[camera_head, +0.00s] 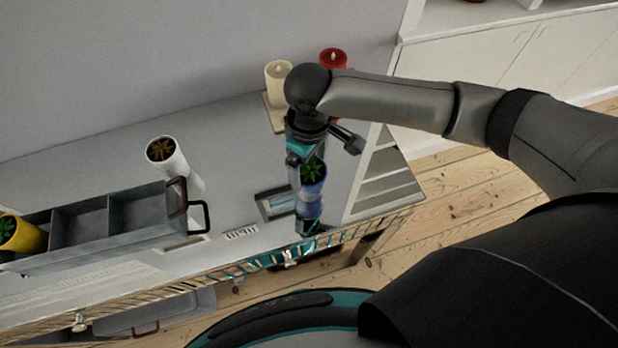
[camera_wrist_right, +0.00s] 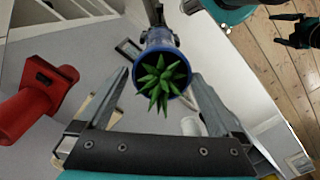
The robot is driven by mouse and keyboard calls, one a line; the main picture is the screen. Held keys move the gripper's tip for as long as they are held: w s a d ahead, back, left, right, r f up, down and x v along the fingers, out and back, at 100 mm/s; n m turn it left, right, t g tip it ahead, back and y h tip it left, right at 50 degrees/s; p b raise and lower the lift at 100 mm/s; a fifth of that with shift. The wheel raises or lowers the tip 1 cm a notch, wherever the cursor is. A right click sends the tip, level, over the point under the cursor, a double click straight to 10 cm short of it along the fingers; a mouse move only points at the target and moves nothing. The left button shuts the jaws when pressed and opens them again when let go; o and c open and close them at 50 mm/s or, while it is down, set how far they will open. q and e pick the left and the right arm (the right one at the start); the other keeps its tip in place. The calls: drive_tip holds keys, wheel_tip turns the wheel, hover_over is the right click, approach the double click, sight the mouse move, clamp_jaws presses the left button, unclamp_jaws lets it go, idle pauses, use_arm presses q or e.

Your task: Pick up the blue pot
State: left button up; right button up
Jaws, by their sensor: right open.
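The blue pot (camera_head: 314,187) holds a spiky green plant and stands upright on the glossy tabletop near its front right part; its reflection shows below it. My right gripper (camera_head: 324,148) is over it, coming down from above, with the fingers apart and empty. In the right wrist view the blue pot (camera_wrist_right: 176,47) shows between and beyond the two fingertips, plant towards the camera. I cannot tell whether the fingers touch it. At the upper right of that view, dark prongs that look like my left gripper (camera_wrist_right: 290,30) show small at the edge.
A cream candle (camera_head: 278,82) and a red candle (camera_head: 333,60) stand behind my right gripper. A white pot (camera_head: 168,160), a grey metal tray (camera_head: 100,212) and a yellow pot (camera_head: 20,234) are to the left. A small framed item (camera_head: 275,201) lies beside the blue pot.

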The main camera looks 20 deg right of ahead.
drive_tip(key=shift+f, duration=0.6)
drive_tip(key=f, duration=0.2)
drive_tip(key=f+b, duration=0.1)
drive_tip(key=f, duration=0.1)
drive_tip(key=shift+s+f, duration=0.2)
drive_tip(key=shift+f, duration=0.2)
use_arm(q)
drive_tip(key=shift+w+f, duration=0.65)
drive_tip(key=shift+w, duration=0.15)
use_arm(e)
drive_tip(key=shift+c, duration=0.4)
drive_tip(key=c, duration=0.3)
use_arm(q)
drive_tip(key=shift+s, duration=0.2)
use_arm(e)
drive_tip(key=shift+r, duration=0.1)
drive_tip(key=c, duration=1.2)
